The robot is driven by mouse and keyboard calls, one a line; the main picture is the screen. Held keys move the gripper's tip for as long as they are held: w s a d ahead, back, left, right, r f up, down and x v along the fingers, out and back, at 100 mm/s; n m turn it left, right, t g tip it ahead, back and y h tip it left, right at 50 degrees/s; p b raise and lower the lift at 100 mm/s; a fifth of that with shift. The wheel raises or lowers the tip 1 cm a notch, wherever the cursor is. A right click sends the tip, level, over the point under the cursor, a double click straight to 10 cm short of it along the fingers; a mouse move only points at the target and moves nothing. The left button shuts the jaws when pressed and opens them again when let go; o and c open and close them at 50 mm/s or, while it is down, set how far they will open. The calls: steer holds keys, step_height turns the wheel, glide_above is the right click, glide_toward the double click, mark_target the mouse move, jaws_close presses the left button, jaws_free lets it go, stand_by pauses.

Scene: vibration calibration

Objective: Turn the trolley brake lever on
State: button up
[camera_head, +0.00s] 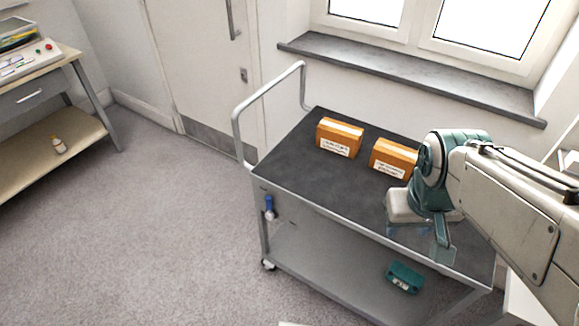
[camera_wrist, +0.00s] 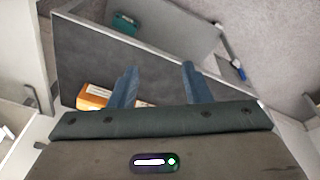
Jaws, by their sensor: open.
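The trolley (camera_head: 300,178) has a dark grey top and a grey tube frame, and it stands below the window. The blue brake lever (camera_head: 269,207) hangs at the trolley's near left corner, just below the top. It also shows in the wrist view (camera_wrist: 238,69), at the right. My gripper (camera_head: 420,243) is over the right part of the trolley, well to the right of the lever. In the wrist view my gripper (camera_wrist: 160,80) has its two blue fingers wide apart with nothing between them.
Two orange boxes, one left (camera_head: 340,138) and one right (camera_head: 393,158), stand on the trolley top. A teal case (camera_head: 405,278) lies on the lower shelf. A workbench (camera_head: 50,165) stands at the far left. The carpet left of the trolley is clear.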

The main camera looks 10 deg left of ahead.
steer(key=w+a+f+n+g+h+b, duration=0.1)
steer(key=w+a+f+n+h+b, duration=0.25)
steer(key=f+n, duration=0.2)
steer(key=w+a+f+n+h+b, duration=0.2)
steer(key=w+f+n+b, duration=0.25)
steer(key=f, duration=0.25)
steer(key=n+t+b, duration=1.5)
steer(key=n+b, duration=0.1)
steer(key=n, duration=0.4)
glide_toward(267, 200)
steer(key=shift+h, duration=0.35)
steer(key=x, duration=0.3)
steer(key=b+x, duration=0.1)
steer(key=x, duration=0.1)
steer(key=b+x, duration=0.1)
steer(key=x, duration=0.2)
steer(key=shift+w+a+f, duration=0.15)
steer(key=shift+w+f, duration=0.15)
steer(key=shift+w, duration=0.15)
steer(key=shift+c, duration=0.3)
